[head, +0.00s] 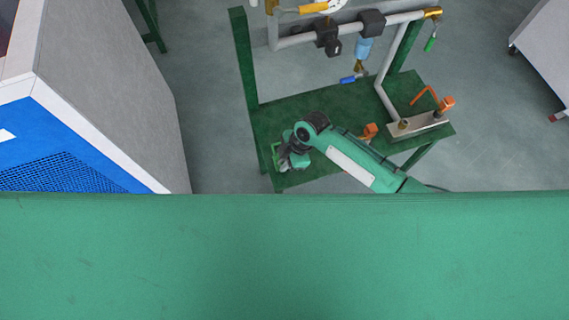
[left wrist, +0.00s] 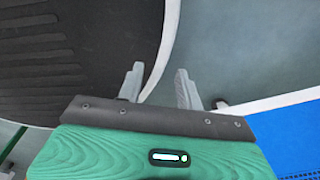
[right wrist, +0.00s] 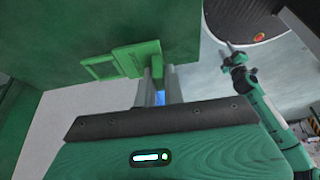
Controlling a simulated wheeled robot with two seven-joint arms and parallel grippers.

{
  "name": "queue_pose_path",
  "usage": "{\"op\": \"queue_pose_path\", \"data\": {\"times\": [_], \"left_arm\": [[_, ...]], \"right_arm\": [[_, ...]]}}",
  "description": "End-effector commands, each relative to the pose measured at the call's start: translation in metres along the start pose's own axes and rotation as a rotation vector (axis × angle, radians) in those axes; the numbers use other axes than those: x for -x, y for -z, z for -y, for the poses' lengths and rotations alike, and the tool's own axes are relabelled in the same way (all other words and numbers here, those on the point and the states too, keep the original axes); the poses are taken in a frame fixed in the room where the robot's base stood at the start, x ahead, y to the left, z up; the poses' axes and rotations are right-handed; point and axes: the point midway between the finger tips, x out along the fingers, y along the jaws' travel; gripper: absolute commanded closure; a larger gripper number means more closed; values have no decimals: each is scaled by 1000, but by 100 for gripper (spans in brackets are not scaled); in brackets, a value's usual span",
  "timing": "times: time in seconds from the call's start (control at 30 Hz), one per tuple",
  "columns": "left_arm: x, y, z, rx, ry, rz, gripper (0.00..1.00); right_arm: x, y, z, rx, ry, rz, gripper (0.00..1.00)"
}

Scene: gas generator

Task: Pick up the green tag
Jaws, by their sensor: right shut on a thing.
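A bright green tag (right wrist: 135,58) shows in the right wrist view against a darker green surface. My right gripper (right wrist: 159,74) has its two fingers close together, shut on a narrow green part of the tag. In the head view my right gripper (head: 287,161) is at the left front part of the green stand, and the tag cannot be clearly told from the gripper there. My left gripper (left wrist: 157,72) shows in the left wrist view with its fingers apart and nothing between them. It is not visible in the head view.
The green stand (head: 290,103) carries grey pipes with valves (head: 326,35) at its back. Orange-handled parts (head: 446,102) are on its right side. A grey and blue cabinet (head: 110,90) stands at the left. Open floor lies to the right of the stand.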

Motion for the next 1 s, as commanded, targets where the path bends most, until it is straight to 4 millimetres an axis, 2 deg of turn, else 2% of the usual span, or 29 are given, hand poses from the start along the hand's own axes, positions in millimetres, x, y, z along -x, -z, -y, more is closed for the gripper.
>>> {"op": "queue_pose_path", "data": {"times": [0.3, 0.5, 0.7, 1.0], "left_arm": [[-4, 4, 0, 2, 1, -2, 64], [-4, 12, 0, 3, 1, -13, 64], [-5, 12, 1, 4, 2, -7, 64], [-5, 9, 2, 3, 3, -4, 64]], "right_arm": [[84, 34, -1, 6, -5, 0, 100], [130, 54, -1, 3, -4, 0, 100], [156, 64, -1, 1, -2, 0, 100], [164, 68, 0, 0, 1, 0, 100]]}}
